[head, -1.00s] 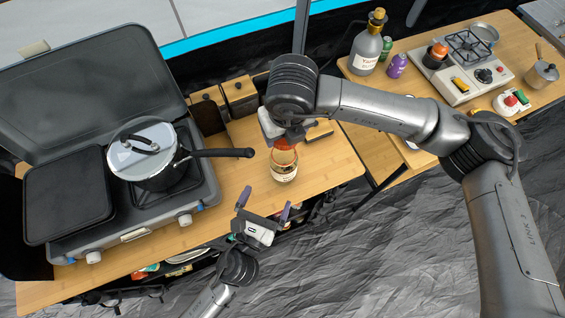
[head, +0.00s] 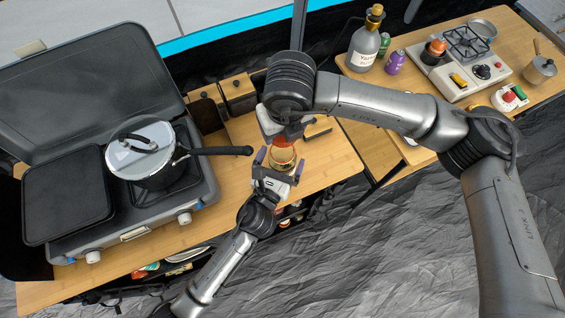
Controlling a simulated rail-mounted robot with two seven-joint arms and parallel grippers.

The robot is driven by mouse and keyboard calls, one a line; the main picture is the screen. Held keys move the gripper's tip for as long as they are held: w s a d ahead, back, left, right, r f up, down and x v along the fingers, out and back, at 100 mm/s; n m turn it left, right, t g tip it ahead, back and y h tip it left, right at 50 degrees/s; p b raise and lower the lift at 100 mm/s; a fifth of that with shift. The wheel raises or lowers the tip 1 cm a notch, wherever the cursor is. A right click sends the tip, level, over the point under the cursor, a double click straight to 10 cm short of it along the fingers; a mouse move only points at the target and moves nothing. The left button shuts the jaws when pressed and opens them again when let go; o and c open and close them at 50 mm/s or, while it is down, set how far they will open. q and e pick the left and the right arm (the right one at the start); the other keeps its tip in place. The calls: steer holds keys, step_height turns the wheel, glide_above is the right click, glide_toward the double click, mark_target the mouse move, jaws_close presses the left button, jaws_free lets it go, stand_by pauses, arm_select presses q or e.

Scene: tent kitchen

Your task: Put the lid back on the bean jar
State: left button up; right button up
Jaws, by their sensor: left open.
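The bean jar (head: 281,161), a small glass jar with a pale label, stands near the front edge of the wooden table. A red-orange piece that looks like its lid (head: 284,141) shows right at the top of the jar, under my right gripper (head: 288,134). Whether it touches the rim is unclear. My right gripper points down from above, and its fingers are mostly hidden by its own wrist. My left gripper (head: 279,164) is open at the jar's front, with its purple-tipped fingers on either side of the jar. Contact with the glass cannot be told.
A camping stove (head: 130,236) with a lidded pot (head: 146,168) takes up the left of the table. The pot's dark handle (head: 222,151) reaches toward the jar. Wooden boxes (head: 238,93) stand behind. A second table at right holds a bottle (head: 365,48) and a burner (head: 468,65).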

arm_select(q)
steer(key=shift+w+d, duration=0.15)
steer(key=shift+w, duration=0.3)
steer(key=c, duration=1.2)
steer(key=shift+c, duration=0.2)
arm_select(e)
glide_above(282, 161)
steer(key=w, duration=0.3)
steer(key=shift+f, duration=2.5)
steer(key=shift+f, duration=0.15)
steer(key=shift+f, duration=0.75)
steer(key=shift+s+f, duration=0.1)
steer(key=shift+f, duration=0.45)
